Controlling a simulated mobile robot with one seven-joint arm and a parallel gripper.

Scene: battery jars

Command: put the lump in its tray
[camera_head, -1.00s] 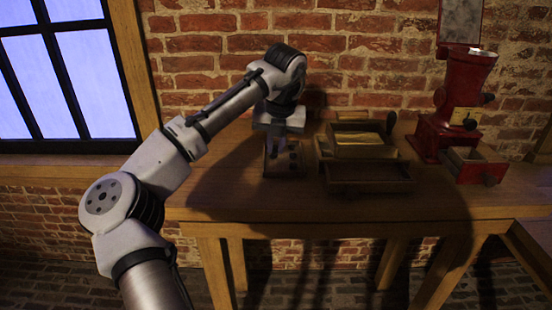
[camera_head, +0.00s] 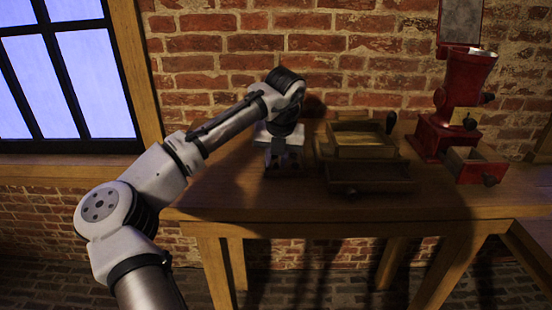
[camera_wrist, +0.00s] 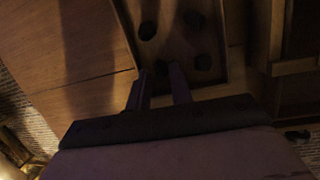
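A small wooden tray (camera_wrist: 237,75) holds several dark lumps, such as one lump (camera_wrist: 148,30) near its left side and another lump (camera_wrist: 203,62) on the right. In the head view this tray (camera_head: 283,175) stands left on the table, partly hidden by my gripper (camera_head: 281,158). In the wrist view my gripper (camera_wrist: 158,70) has its two fingers apart, pointing at the tray's near end. A dark lump shows around the gap between the fingertips; I cannot tell whether they touch it. Which lump is the task's is unclear.
A wooden box (camera_head: 362,140) with an open tray-like front (camera_head: 370,187) stands right of my gripper. Further right is a red grinder (camera_head: 455,110) with an open drawer (camera_head: 476,166). The table's front left (camera_head: 225,205) is bare. A brick wall is close behind.

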